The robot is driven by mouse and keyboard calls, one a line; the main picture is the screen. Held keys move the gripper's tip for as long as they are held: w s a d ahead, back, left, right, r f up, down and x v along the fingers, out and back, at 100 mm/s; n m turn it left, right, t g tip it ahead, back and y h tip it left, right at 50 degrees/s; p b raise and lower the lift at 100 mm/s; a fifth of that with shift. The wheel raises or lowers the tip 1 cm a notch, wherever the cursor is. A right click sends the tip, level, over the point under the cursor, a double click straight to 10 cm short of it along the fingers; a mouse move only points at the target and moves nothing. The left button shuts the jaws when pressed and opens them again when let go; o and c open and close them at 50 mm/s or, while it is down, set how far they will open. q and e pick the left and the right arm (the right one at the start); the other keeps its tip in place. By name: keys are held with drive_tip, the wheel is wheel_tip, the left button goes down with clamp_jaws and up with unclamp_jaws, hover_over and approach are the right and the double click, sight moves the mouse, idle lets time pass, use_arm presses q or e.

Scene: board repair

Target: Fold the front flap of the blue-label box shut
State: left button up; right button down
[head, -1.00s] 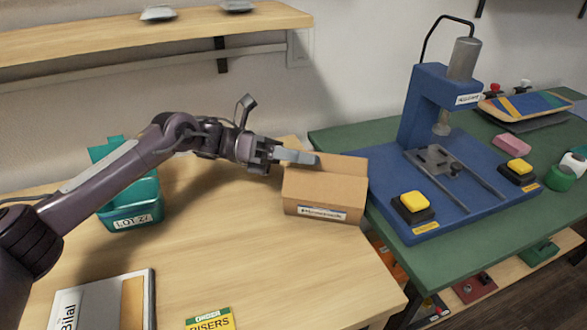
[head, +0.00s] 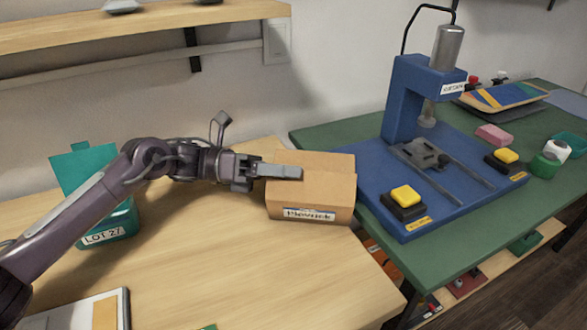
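The brown cardboard box (head: 327,190) stands at the right end of the wooden table, with a white and blue label (head: 309,215) low on its front. A front panel rises above the label; I cannot tell its exact tilt. The top behind it looks flat, but the gripper hides its left part. My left gripper (head: 299,173) reaches in from the left, its fingers level across the upper left of the box by the front panel's top edge. The fingers look shut together and hold nothing. I cannot tell whether they touch the cardboard. My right gripper is not in view.
A teal open bin (head: 122,224) labelled LOT 27 stands left, behind my arm. A blue press (head: 405,108) with yellow buttons stands on the green table (head: 318,137) right of the box. A wooden shelf (head: 60,34) hangs above. The wooden table (head: 230,265) in front of the box is clear.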

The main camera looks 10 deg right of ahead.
use_arm(q)
drive_tip(key=shift+x, duration=0.8)
clamp_jaws()
drive_tip(key=shift+f, duration=0.1)
drive_tip(key=shift+w+f+n+b, duration=0.35)
drive_tip(key=shift+n+b, duration=0.55)
drive_tip(key=shift+b, duration=0.15)
drive_tip(key=shift+w+n, duration=0.1)
drive_tip(key=shift+n, duration=0.5)
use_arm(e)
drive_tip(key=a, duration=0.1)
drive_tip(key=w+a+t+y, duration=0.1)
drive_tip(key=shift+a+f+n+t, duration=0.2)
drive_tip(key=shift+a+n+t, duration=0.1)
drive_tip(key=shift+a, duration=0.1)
